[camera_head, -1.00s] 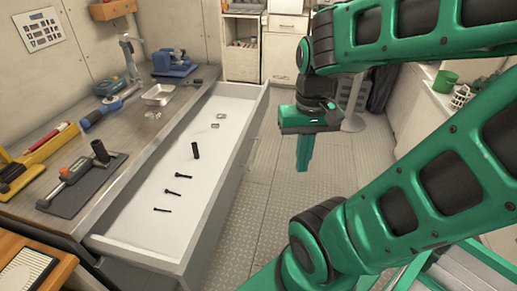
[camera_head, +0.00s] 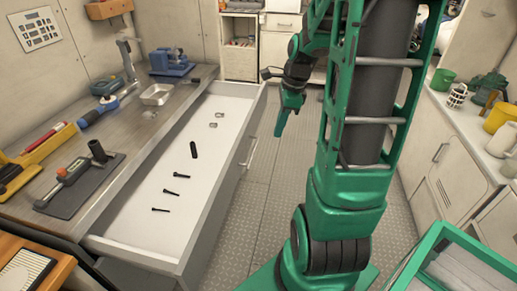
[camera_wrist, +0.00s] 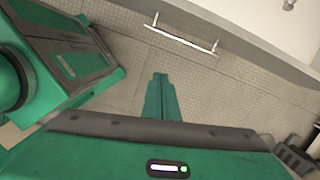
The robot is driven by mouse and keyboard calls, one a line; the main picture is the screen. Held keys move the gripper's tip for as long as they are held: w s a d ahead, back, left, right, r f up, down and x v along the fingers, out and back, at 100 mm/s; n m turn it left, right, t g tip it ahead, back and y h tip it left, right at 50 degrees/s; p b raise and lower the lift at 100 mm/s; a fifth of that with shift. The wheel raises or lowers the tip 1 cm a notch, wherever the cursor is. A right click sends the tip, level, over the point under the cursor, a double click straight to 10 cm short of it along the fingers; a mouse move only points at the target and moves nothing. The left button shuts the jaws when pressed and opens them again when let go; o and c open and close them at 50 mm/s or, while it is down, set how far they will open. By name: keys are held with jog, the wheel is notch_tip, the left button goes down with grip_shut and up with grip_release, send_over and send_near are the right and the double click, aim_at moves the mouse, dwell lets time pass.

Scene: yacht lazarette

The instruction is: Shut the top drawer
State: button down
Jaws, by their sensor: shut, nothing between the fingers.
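The top drawer (camera_head: 213,204) is pulled out from under the workbench on the left, and its white inside shows. Several dark bolts, a black cylinder (camera_head: 193,149) and small metal pieces lie in it. Its bar handle (camera_head: 252,152) is on the front face; it also shows in the wrist view (camera_wrist: 181,36) near the top. My gripper (camera_head: 281,129) is shut and empty, pointing down, to the right of the drawer front and apart from the handle. In the wrist view the closed fingers (camera_wrist: 160,95) point toward the handle with floor between them.
The workbench top (camera_head: 130,120) holds a vise (camera_head: 172,63), a small tray (camera_head: 157,94) and tools. White cabinets with a green mug (camera_head: 442,80) and jugs line the right. The tread-plate floor (camera_head: 240,235) between is clear.

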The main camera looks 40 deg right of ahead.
jog(key=w+a+f+m, duration=0.2)
jog(key=w+f, duration=0.4)
jog(key=f, duration=0.5)
jog(key=shift+w+a+f, duration=0.2)
jog(key=shift+w+f, duration=0.15)
dwell(0.3)
